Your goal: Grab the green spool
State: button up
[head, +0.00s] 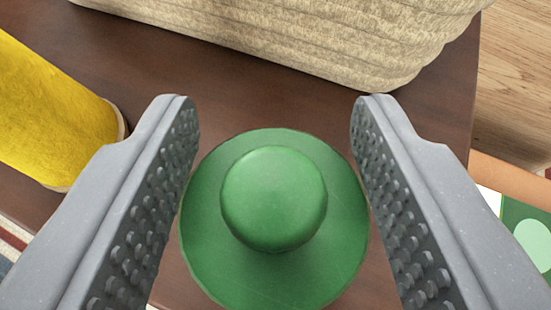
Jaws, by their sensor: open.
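The green spool (275,280) stands on a dark brown wooden surface, with a round knob on a wider green disc facing me. My gripper (275,105) is open, with one grey studded finger on each side of the spool. The disc's left and right edges come very close to the fingers, and I cannot tell whether they touch. The lower part of the spool is hidden under its disc.
A woven beige basket (330,45) stands just beyond the spool. A yellow cylindrical object (50,115) lies at the left. The brown surface (235,85) ends at the right, with wooden floor (515,75) and a green-and-white item (525,235) past its edge.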

jog(key=shift+w+f, duration=0.3)
jog(key=shift+w, duration=0.25)
grip_shut()
jog(key=shift+s, duration=0.1)
jog(key=shift+r, duration=0.1)
